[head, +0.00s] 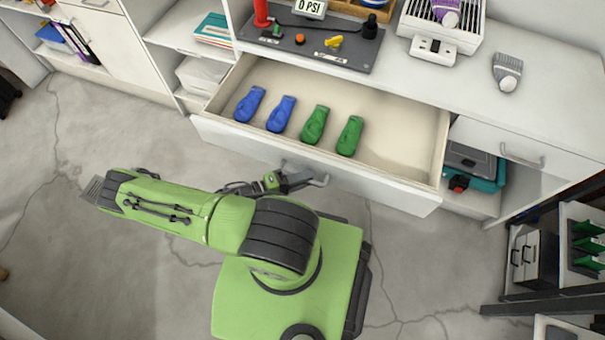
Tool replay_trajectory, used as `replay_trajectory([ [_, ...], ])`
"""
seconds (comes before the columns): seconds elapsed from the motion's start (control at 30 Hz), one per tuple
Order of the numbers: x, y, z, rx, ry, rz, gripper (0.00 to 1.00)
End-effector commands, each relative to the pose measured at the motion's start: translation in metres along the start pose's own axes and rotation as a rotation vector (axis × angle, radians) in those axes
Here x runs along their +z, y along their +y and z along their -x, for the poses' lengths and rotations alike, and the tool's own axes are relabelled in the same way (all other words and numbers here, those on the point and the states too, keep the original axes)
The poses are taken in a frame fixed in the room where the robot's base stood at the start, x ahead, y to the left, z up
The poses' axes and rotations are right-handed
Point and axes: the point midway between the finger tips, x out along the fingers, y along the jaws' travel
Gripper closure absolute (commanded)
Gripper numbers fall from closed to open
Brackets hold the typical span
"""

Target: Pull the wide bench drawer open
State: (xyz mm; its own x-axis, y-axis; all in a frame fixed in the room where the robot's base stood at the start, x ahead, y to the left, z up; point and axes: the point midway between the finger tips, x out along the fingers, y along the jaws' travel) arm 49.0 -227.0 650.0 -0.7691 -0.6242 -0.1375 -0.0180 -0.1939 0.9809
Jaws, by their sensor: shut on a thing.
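The wide bench drawer (390,187) stands pulled well out from the white bench, and its inside shows. Two blue items (265,106) and two green items (332,130) lie in its left and middle part; the right part is bare. My gripper (304,178) is at the middle of the drawer front, shut on the drawer's bar handle (320,181). My green arm reaches to it from below, and the fingertips are small and partly hidden against the handle.
The bench top (540,90) holds a dark panel (310,46) with a gauge, a white device (433,48) and a brush-like item (507,72). A smaller drawer (535,150) at right is shut. A dark rack (550,260) stands at lower right. The floor at left is clear.

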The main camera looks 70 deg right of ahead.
Motion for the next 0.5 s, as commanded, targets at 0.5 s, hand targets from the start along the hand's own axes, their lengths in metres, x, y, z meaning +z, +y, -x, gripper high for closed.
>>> replay_trajectory([
  [0.5, -0.0004, -0.0001, 0.0001, -0.001, 0.001, 0.0, 0.65],
])
